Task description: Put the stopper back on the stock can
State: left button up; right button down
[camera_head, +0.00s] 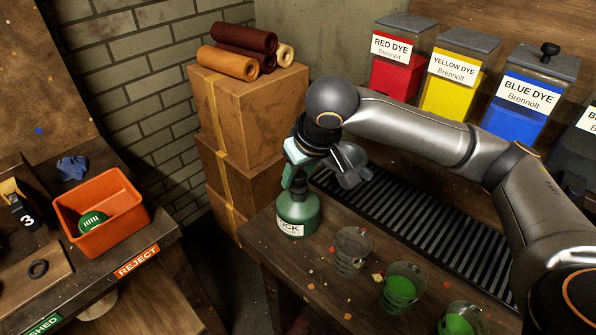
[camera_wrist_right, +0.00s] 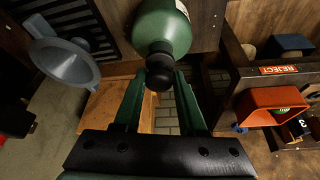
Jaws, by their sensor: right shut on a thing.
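The stock can (camera_head: 297,214) is a round green can with a white label, upright at the left end of the dark bench. Its body also shows in the right wrist view (camera_wrist_right: 162,24). My right gripper (camera_head: 297,182) is directly above the can, pointing down. Its green fingers are shut on the black stopper (camera_wrist_right: 159,78), which lines up with the can's dark neck (camera_wrist_right: 160,51). Stopper and neck look touching or very close; I cannot tell whether the stopper is fully seated. The fingers partly hide the stopper in the head view. My left gripper is not in view.
A clear cup (camera_head: 352,251) and green-filled cups (camera_head: 402,287) stand right of the can. A grey funnel (camera_wrist_right: 64,60) is near my gripper. Dye containers (camera_head: 455,82) line the back. Stacked boxes (camera_head: 247,107) and an orange bin (camera_head: 112,239) are left.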

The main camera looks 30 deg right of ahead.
grip_release()
dwell(0.8)
notch_tip(320, 180, up, 5)
jog(key=p, duration=0.6)
jog(key=shift+r+p, duration=1.05)
jog(key=shift+p, duration=0.3)
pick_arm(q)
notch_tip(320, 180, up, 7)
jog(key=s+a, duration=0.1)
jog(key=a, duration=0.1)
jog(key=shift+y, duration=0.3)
